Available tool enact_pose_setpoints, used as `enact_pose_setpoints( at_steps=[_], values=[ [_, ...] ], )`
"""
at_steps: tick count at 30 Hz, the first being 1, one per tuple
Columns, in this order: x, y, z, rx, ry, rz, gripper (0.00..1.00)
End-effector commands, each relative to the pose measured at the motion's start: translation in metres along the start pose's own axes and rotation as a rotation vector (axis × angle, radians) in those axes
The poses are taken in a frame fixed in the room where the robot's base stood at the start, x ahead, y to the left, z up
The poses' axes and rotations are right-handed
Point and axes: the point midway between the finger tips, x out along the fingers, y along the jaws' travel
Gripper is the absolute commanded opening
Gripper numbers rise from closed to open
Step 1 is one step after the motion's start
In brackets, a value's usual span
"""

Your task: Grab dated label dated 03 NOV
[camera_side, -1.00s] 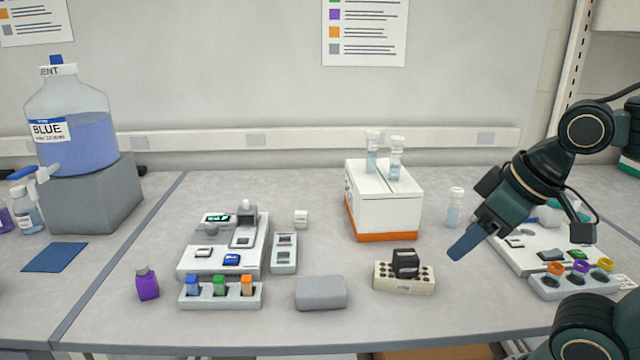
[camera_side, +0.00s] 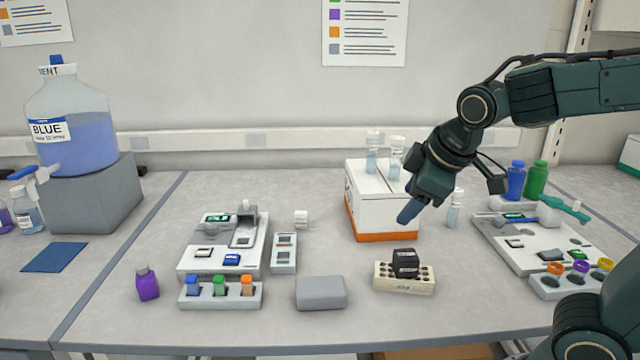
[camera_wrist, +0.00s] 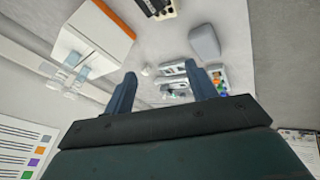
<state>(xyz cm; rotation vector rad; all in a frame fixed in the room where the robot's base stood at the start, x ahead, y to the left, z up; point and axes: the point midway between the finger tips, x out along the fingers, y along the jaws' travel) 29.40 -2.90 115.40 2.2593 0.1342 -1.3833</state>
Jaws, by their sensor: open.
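No date is readable in either view, so I cannot tell which thing is the 03 NOV label. A narrow light tray (camera_side: 274,267) with small label-like pieces in its slots stands left of centre in the side view. A small white piece (camera_side: 301,219) lies behind it. My gripper (camera_side: 410,212) is in the air in front of the white box's right side, pointing down and left. In the wrist view my gripper (camera_wrist: 165,78) has its two fingers apart with nothing held between them.
The white-and-orange box (camera_side: 384,212) carries clear vials. A grey block (camera_side: 320,293), a beige rack (camera_side: 404,286) with a black piece, and a purple bottle (camera_side: 148,284) stand toward the front. A white panel (camera_side: 197,262) is at left, another (camera_side: 515,250) at right.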

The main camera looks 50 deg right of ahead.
Motion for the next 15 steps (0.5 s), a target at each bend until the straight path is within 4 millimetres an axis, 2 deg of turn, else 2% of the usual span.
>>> enact_pose_setpoints(
  at_steps=[6,15],
  values=[
    [0.033,0.02,-0.035,-0.23,-0.044,0.08,0.56],
    [0.082,0.039,-0.077,-0.57,-0.133,0.193,0.56]
  ],
)
